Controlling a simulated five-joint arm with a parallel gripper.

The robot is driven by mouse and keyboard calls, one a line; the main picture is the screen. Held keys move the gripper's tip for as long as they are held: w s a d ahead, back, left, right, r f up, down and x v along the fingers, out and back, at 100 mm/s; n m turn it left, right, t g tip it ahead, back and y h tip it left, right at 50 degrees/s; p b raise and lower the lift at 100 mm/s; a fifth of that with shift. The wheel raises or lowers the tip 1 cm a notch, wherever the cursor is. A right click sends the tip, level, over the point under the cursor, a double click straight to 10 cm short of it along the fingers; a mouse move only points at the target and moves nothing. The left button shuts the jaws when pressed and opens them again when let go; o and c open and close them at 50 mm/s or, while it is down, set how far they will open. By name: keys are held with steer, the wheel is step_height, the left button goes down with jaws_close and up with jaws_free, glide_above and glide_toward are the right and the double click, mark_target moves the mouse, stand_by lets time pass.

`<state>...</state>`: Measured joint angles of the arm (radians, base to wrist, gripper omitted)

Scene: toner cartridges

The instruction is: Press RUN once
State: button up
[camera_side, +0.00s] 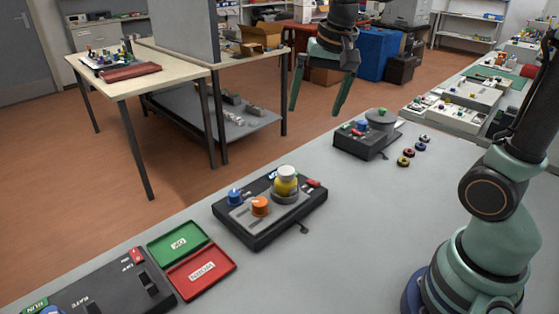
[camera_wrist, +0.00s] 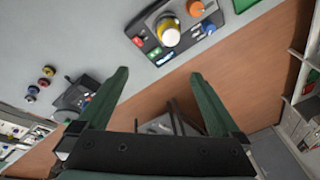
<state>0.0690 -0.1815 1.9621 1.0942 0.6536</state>
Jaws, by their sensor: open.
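A dark control box (camera_side: 95,292) lies at the lower left of the side view, cut off by the frame edge. A green button marked RUN (camera_side: 36,306) shows at its left corner, only partly in view. The box also carries a slider marked RATE and a red switch near the word OFF. My gripper (camera_side: 316,109) is open and empty, raised high beyond the far edge of the table, far from the box. In the wrist view its green fingers (camera_wrist: 160,74) are spread with nothing between them. The RUN button cannot be made out there.
A green tray (camera_side: 152,245) and a red tray (camera_side: 174,281) lie beside the control box. A black unit (camera_side: 262,236) with a yellow bottle-like part (camera_side: 285,188) and an orange knob (camera_side: 260,206) stands mid-table. Another dark unit (camera_side: 352,145) and several small rings are farther right.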

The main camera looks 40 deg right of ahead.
steer(key=s+a+f+n+t, duration=0.2)
steer(key=s+n, duration=0.6)
steer(key=shift+s+a+f+t, duration=0.3)
steer(key=shift+s+f, duration=0.05)
steer(key=shift+s, duration=0.05)
